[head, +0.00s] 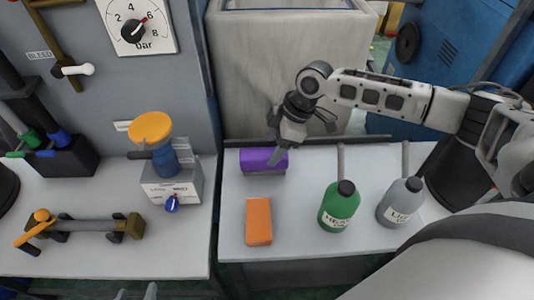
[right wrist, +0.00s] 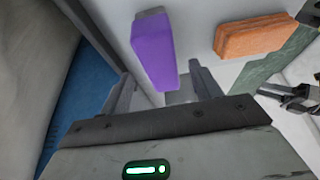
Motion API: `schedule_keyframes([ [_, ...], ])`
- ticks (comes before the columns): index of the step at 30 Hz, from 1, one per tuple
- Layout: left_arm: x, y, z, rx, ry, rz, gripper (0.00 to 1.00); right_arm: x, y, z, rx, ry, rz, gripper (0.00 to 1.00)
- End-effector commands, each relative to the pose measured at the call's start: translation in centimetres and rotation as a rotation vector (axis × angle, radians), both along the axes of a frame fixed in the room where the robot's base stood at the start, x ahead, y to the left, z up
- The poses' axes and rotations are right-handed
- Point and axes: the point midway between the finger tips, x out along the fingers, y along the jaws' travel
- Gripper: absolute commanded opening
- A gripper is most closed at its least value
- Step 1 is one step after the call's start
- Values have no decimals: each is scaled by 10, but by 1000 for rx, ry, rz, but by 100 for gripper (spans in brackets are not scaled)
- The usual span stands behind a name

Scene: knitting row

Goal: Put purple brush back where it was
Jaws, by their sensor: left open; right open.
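The purple brush (head: 256,159) lies on the white bench near its back edge, left of the right arm. My right gripper (head: 276,150) is open and points down at the brush's right part, covering some of it. In the right wrist view the purple brush (right wrist: 153,50) has its near end between the two open fingers (right wrist: 163,90); I cannot tell whether they touch it. Only the fingertips of my left gripper (head: 136,292) show at the bottom edge of the head view; it is open and away from the brush.
An orange block (head: 258,222) lies in front of the brush. A green bottle (head: 339,206) and a grey bottle (head: 400,202) stand to the right. A grey bin (head: 285,75) is behind the bench. The left bench holds a yellow-topped device (head: 151,128) and a bar with clamps (head: 85,228).

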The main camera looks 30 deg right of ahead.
Motion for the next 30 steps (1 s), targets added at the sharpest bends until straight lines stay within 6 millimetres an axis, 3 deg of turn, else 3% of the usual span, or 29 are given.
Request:
schedule_keyframes([
  [3,0,0,-1,2,3,0,45,-4,-10,25,-1,-3,0,63],
  [10,-1,1,-2,4,5,-1,45,-10,-20,54,0,0,0,63],
  [30,-1,1,-2,9,5,-6,45,-11,-22,60,0,1,0,63],
])
